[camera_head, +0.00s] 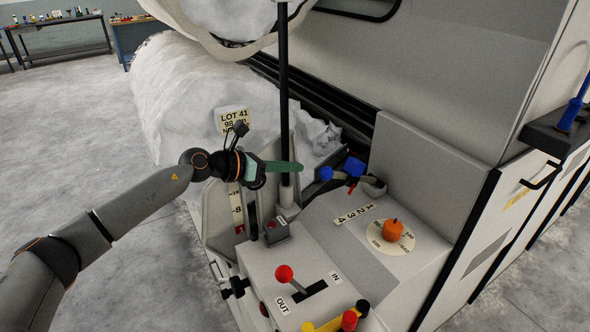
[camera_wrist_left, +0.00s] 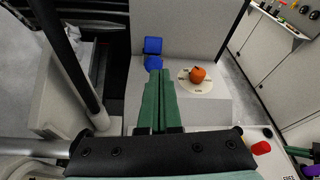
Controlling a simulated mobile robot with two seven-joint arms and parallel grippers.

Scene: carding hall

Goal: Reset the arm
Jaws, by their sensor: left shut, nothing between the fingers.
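My left gripper (camera_head: 299,168) comes in from the left with its green fingers closed together and empty. Its fingertips show in the left wrist view (camera_wrist_left: 159,72), pointing toward a blue block-shaped handle (camera_wrist_left: 153,46). In the head view the blue handle (camera_head: 353,167) sits on a dark arm-like part by the grey panel, with a small red piece below it. The fingertips are left of it and look apart from it. A green-fingered part (camera_wrist_left: 298,152), probably my right gripper, shows at the right edge of the wrist view; its opening is unclear.
An orange knob (camera_head: 393,230) sits on a round dial, beside a 1-2-3-4 label (camera_head: 352,215). A red-knobbed lever (camera_head: 285,273) stands between OUT and IN labels. A black upright post (camera_head: 284,95) rises close behind my left gripper. White fibre (camera_head: 170,90) lies behind.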

